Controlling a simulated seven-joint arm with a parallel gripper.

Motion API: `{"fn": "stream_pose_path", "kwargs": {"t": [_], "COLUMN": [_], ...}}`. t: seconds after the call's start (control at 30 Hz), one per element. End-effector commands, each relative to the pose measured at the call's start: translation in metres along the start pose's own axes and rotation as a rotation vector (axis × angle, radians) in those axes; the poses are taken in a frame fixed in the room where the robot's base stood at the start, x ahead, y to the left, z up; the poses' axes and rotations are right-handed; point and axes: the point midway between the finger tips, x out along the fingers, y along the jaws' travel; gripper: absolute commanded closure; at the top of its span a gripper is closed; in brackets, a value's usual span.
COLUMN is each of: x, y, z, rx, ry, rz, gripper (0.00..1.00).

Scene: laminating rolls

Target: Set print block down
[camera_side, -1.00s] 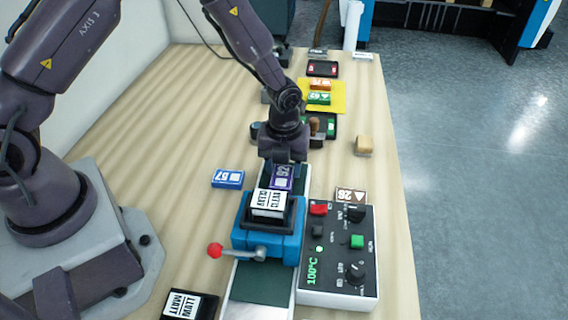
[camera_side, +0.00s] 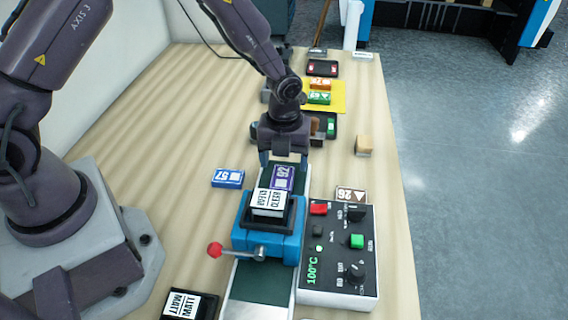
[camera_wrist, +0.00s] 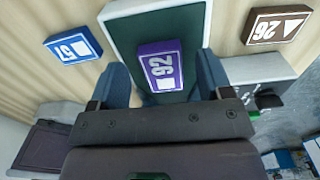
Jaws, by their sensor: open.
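The purple print block (camera_side: 282,178), marked 92, lies flat on the dark green feed bed (camera_side: 291,170) behind the blue laminator (camera_side: 268,230). My gripper (camera_side: 284,158) is open just above and behind the block in the side view. In the wrist view the purple block (camera_wrist: 161,66) lies on the green bed between my two spread fingers (camera_wrist: 160,85), with a gap on each side. The laminator holds a white CLEAR roll (camera_side: 271,201) on top.
A blue block 57 (camera_side: 228,178) lies left of the bed, a brown block 26 (camera_side: 351,194) right. The control box (camera_side: 340,255) reads 100°C. A red-knobbed lever (camera_side: 215,250) sticks out left. A MATT roll (camera_side: 188,305) is at front. A yellow mat (camera_side: 338,92) holds blocks.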

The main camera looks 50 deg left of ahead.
Motion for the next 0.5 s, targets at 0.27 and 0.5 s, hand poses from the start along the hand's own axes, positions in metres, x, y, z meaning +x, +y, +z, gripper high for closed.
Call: {"fn": "stream_pose_path", "kwargs": {"t": [0.27,0.5], "x": [-0.062,-0.095], "y": [0.000,0.000], "z": [0.001,0.000], "rx": [-0.002,-0.001], "ry": [-0.004,-0.002], "rz": [-0.004,-0.002], "gripper": [0.28,0.28]}}
